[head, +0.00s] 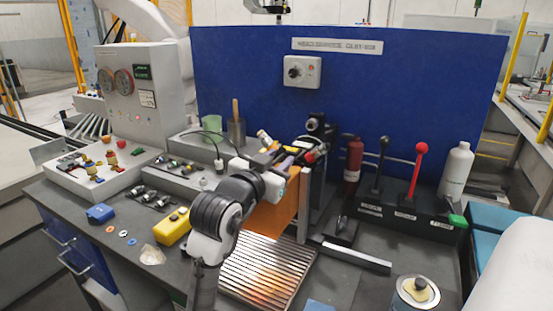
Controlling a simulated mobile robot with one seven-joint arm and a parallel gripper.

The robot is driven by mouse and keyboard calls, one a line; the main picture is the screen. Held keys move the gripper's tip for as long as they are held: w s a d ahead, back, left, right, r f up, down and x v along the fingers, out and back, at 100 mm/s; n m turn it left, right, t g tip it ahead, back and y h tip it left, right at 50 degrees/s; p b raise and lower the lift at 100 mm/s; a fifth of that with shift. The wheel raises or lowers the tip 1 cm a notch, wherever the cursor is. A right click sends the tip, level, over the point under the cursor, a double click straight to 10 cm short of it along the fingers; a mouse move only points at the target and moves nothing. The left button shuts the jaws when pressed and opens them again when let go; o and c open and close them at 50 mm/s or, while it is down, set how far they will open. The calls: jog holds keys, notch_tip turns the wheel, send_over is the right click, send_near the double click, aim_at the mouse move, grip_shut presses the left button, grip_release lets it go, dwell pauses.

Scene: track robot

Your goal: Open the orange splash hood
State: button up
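The orange splash hood (278,222) is a flat orange panel at the middle of the bench. It hangs upright above the back of a ribbed metal grate (262,270), beside a pale metal post. My arm reaches up from the lower left, and my gripper (280,176) is at the hood's upper edge. The white hand and wrist cover the hood's upper left part. The fingertips are not clear among the small parts behind them, so I cannot tell whether they touch the hood or how far apart they are.
A black lever box with a red-knobbed lever (420,150), a red extinguisher (353,160) and a white bottle (456,170) stand to the right. A blue panel (400,90) closes the back. A yellow box (172,228) lies left of my arm. A can (415,297) stands front right.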

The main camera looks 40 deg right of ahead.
jog(key=shift+c, duration=0.3)
grip_shut()
jog(key=shift+s, duration=0.1)
